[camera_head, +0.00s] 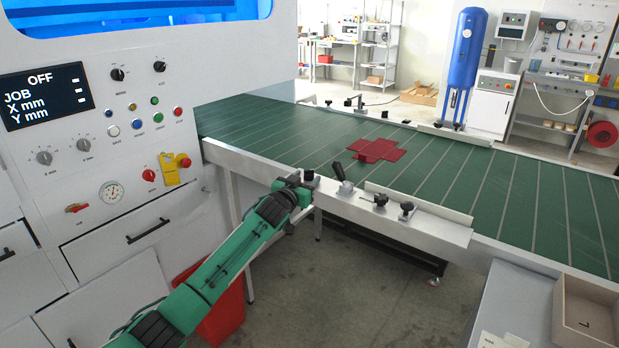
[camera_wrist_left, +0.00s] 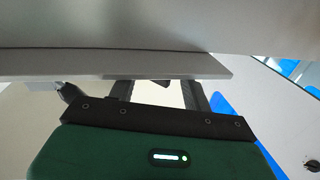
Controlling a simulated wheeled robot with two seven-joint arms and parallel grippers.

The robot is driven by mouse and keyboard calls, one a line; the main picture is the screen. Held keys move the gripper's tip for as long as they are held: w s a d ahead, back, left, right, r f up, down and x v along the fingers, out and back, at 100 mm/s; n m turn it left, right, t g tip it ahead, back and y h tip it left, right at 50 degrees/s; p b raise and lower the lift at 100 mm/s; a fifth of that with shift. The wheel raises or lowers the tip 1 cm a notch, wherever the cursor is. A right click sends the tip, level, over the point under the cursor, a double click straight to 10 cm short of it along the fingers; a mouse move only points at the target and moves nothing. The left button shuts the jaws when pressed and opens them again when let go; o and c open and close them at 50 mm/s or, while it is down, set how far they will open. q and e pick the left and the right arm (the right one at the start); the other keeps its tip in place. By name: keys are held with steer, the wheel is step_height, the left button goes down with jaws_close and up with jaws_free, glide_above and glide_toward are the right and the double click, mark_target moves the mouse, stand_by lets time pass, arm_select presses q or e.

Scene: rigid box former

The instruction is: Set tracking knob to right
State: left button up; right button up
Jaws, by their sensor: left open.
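My left gripper (camera_head: 304,181) is at the near rail of the green conveyor (camera_head: 450,172), at the end of my green arm. In the left wrist view its two dark fingers (camera_wrist_left: 160,94) are apart, under a grey plate edge (camera_wrist_left: 120,76). A small dark piece shows between them below that edge; I cannot tell what it is. I cannot read which knob is the tracking knob. My right gripper is not in view.
The white machine panel (camera_head: 130,110) at left carries a display reading OFF, several knobs, coloured buttons and a red stop button (camera_head: 183,160). A dark red flat blank (camera_head: 376,150) lies on the belt. An open cardboard box (camera_head: 584,310) stands at lower right.

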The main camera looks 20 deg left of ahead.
arm_select(q)
steer(key=shift+w, duration=0.3)
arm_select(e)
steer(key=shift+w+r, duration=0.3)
arm_select(q)
steer(key=shift+r, duration=0.1)
steer(key=shift+c, duration=0.2)
steer(key=c, duration=0.9)
